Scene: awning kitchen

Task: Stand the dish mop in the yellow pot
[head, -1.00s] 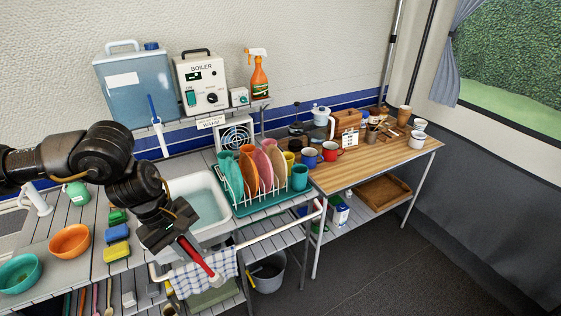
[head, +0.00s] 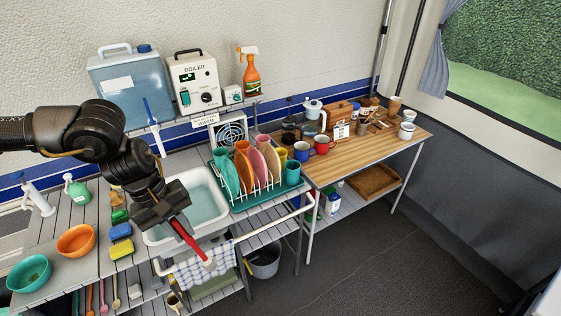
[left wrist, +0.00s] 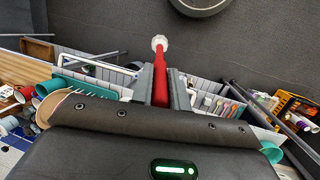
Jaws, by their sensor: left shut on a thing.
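The dish mop has a red handle (head: 188,238) and a small white head (head: 208,262). My left gripper (head: 175,219) is shut on its handle in front of the sink. The mop slants down to the right, white head lowest, in front of the checked towel. In the left wrist view the red handle (left wrist: 160,80) lies between the fingers, with the white head (left wrist: 159,42) pointing away. A small yellow vessel (head: 282,155) stands behind the dish rack, partly hidden; I cannot tell whether it is the yellow pot. My right gripper is not in view.
The sink basin (head: 205,203) lies behind the mop. The dish rack (head: 262,197) holds several coloured plates. A white rail with a checked towel (head: 190,272) runs along the front edge. A bucket (head: 264,264) stands on the floor. Two bowls and sponges are at left.

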